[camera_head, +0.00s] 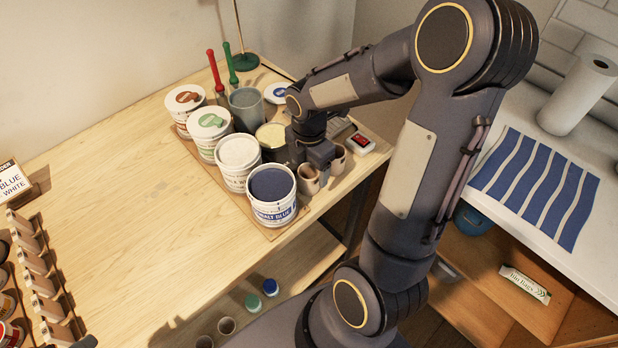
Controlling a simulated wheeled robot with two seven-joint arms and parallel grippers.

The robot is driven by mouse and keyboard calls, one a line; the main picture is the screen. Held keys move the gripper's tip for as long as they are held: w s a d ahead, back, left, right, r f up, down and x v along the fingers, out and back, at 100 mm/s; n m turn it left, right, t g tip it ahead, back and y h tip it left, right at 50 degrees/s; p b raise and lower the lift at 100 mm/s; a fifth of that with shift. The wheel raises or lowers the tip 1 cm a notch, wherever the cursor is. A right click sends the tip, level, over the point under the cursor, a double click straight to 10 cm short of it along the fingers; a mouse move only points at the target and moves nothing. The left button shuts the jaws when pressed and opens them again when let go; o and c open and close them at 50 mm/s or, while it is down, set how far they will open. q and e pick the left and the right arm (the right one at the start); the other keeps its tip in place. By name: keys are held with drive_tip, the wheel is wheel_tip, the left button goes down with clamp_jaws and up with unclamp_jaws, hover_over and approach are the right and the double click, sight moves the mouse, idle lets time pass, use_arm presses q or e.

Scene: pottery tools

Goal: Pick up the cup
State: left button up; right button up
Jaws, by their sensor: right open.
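Two small beige cups stand close together near the right edge of the wooden table, one nearer (308,181) and one farther right (338,160). My right gripper (322,172) points down right at these cups and is open. Its body hides part of them, and I cannot tell whether a finger touches either cup or reaches inside one. My left gripper is not in view.
An open cobalt blue tub (273,209) stands just left of the cups, with several other tubs on a board behind it. A red-and-black item (360,143) lies to the right. The middle of the wooden table (130,190) is clear.

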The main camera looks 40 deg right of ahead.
sight(309, 176)
wheel_tip(309, 176, down, 4)
drive_tip(key=shift+f, duration=0.1)
drive_tip(key=c, duration=1.1)
